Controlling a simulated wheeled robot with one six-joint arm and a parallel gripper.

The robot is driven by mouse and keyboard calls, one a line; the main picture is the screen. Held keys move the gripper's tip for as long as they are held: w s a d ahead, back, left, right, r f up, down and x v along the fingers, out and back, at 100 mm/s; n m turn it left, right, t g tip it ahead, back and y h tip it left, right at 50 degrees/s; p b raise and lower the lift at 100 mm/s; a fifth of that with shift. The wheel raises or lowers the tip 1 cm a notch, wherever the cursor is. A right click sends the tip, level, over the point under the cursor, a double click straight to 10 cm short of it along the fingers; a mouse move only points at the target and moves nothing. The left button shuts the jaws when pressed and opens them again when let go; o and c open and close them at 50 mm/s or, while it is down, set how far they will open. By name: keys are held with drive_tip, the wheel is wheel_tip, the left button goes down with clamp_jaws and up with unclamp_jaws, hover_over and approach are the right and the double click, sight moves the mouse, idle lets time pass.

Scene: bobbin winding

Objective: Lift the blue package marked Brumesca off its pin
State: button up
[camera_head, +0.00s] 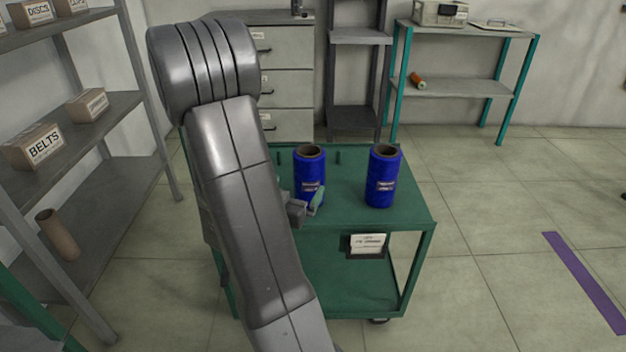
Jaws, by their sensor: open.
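Two blue packages with brown hollow cores stand upright on the green cart (345,205). The left blue package (310,168) and the right blue package (383,178) each carry a small label, too small to read, so I cannot tell which is marked Brumesca. My gripper (308,207) is open at the front lower side of the left package, close to it. I cannot tell whether it touches. My arm hides the left part of the cart. Pins inside the packages are hidden.
Bare short pins (338,157) stand on the cart behind the packages. A grey shelf (75,110) with boxes is at the left. A drawer cabinet (285,60) and a teal-legged shelf (450,88) stand behind.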

sight(304, 176)
drive_tip(key=x, duration=0.5)
drive_tip(key=shift+w, duration=0.1)
drive_tip(key=x, duration=0.2)
drive_tip(key=b+x, duration=0.1)
drive_tip(key=x, duration=0.2)
drive_tip(key=shift+w+a+f, duration=0.1)
drive_tip(key=shift+f, duration=0.1)
drive_tip(key=shift+c, duration=0.2)
drive_tip(key=c, duration=1.1)
drive_tip(key=shift+r, duration=0.15)
wheel_tip(304, 176, up, 10)
drive_tip(key=p, duration=0.3)
